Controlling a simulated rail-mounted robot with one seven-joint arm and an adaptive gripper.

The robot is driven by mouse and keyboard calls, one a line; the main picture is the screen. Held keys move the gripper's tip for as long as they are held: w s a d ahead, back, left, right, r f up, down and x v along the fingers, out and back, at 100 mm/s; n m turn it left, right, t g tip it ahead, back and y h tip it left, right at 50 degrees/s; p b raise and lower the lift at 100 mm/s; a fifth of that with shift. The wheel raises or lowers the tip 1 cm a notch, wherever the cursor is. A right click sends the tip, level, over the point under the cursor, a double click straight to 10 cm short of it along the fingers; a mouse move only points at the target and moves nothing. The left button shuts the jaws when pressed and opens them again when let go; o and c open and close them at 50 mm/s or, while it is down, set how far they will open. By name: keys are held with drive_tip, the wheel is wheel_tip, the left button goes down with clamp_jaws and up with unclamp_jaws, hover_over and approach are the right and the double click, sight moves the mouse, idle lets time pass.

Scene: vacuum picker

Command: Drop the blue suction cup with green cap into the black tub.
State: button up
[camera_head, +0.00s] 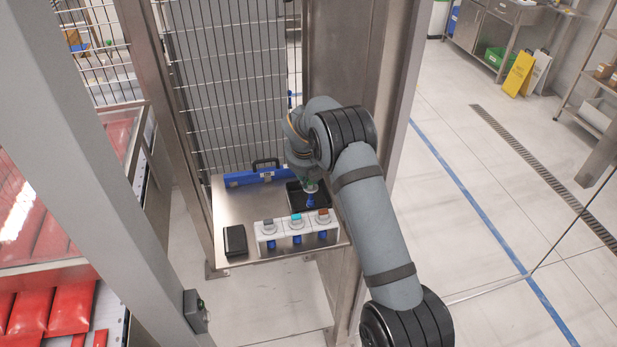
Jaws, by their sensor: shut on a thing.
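My gripper (310,184) hangs over the black tub (293,203) on the metal table and is shut on a small blue suction cup (310,201). The cup points downward and shows against the dark inside of the tub. A greenish patch shows at the gripper's end, but it is too small to tell cap from finger. I cannot tell the cup's exact height over the tub floor. My arm and gripper hide part of the tub's back and right side.
A blue case (243,179) with a black handle lies at the back. A steel post stands close behind my arm.

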drive_tip(key=shift+f, duration=0.6)
drive_tip(key=o, duration=0.9)
drive_tip(key=shift+r, duration=0.1)
drive_tip(key=shift+r, duration=0.2)
drive_tip(key=b+v, duration=0.2)
drive_tip(key=v, duration=1)
drive_tip(key=shift+r, duration=0.4)
